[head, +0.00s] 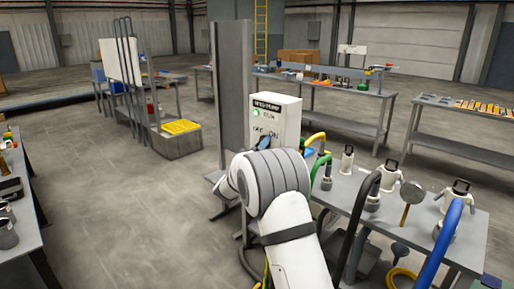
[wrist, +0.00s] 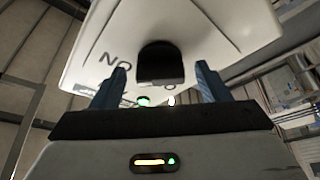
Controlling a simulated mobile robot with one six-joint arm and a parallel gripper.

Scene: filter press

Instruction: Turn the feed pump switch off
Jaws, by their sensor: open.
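The white feed pump box (head: 288,112) stands on a post in the head view, with a black label plate and a green lit lamp (head: 255,113) beside RUN. Its OFF and ON marks are partly covered by my arm. In the wrist view the white panel (wrist: 215,35) appears upside down, close ahead, with the ON lettering left of the black switch knob (wrist: 160,66). My gripper (wrist: 161,72) is open, one blue finger on each side of the knob, with visible gaps. I cannot tell the knob's exact setting.
A tall grey column (head: 233,85) stands behind the box at left. A grey table (head: 335,192) at right holds a mallet (head: 411,194), white fittings and coloured hoses close to my arm. A yellow-topped bin (head: 180,127) stands farther left. Open floor lies at left.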

